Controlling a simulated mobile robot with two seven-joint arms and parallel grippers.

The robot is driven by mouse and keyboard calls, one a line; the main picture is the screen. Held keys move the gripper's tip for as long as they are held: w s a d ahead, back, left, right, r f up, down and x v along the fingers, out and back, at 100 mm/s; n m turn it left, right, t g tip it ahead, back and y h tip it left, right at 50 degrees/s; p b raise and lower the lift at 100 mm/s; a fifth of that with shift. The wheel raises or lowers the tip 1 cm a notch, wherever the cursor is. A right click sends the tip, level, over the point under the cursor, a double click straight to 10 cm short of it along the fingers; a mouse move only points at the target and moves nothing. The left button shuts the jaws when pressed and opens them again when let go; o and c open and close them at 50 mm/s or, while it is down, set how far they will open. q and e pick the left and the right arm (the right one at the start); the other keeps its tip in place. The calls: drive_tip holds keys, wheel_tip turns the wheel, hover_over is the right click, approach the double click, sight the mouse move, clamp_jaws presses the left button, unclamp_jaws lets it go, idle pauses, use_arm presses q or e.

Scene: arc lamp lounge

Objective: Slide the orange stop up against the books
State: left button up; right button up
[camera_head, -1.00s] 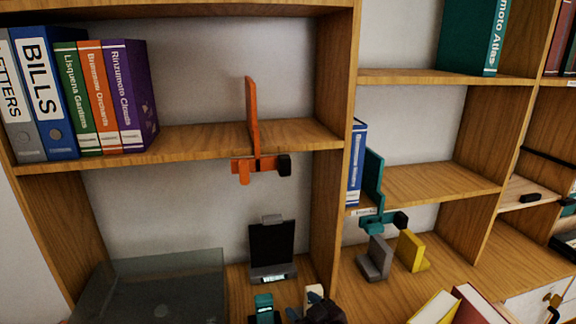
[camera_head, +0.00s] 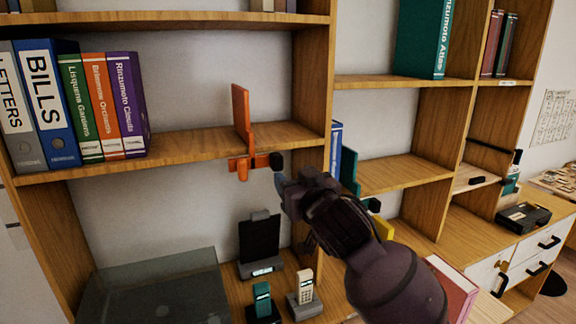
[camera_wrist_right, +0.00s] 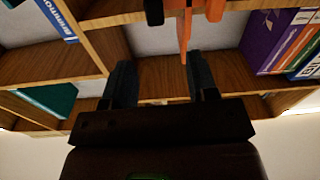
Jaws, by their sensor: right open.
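The orange stop (camera_head: 242,112) stands upright on the upper left shelf (camera_head: 190,143), with its orange clamp and black knob (camera_head: 275,160) at the shelf's front edge. The row of books stands to its left, ending in the purple book (camera_head: 128,100), with a wide bare gap between. My right gripper (camera_head: 281,180) is just below and right of the knob, apart from the stop. In the right wrist view its two fingers (camera_wrist_right: 161,82) are spread and empty, and the orange stop (camera_wrist_right: 185,35) shows beyond them, near one finger. My left gripper is not in view.
A divider (camera_head: 312,95) stands right of the stop. Below are a black device on a stand (camera_head: 261,240), two handsets and a smoky clear box (camera_head: 150,290). A teal stop (camera_head: 348,170) is on the adjoining shelf, partly behind my right arm.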

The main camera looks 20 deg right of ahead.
sight(279, 163)
drive_tip(key=shift+m, duration=0.5)
drive_tip(key=w, duration=0.3)
drive_tip(key=w+p, duration=0.1)
drive_tip(key=w, duration=0.7)
drive_tip(key=shift+w+f+p, duration=0.15)
drive_tip(key=shift+f+p, duration=0.15)
drive_tip(key=shift+p, duration=0.1)
clamp_jaws()
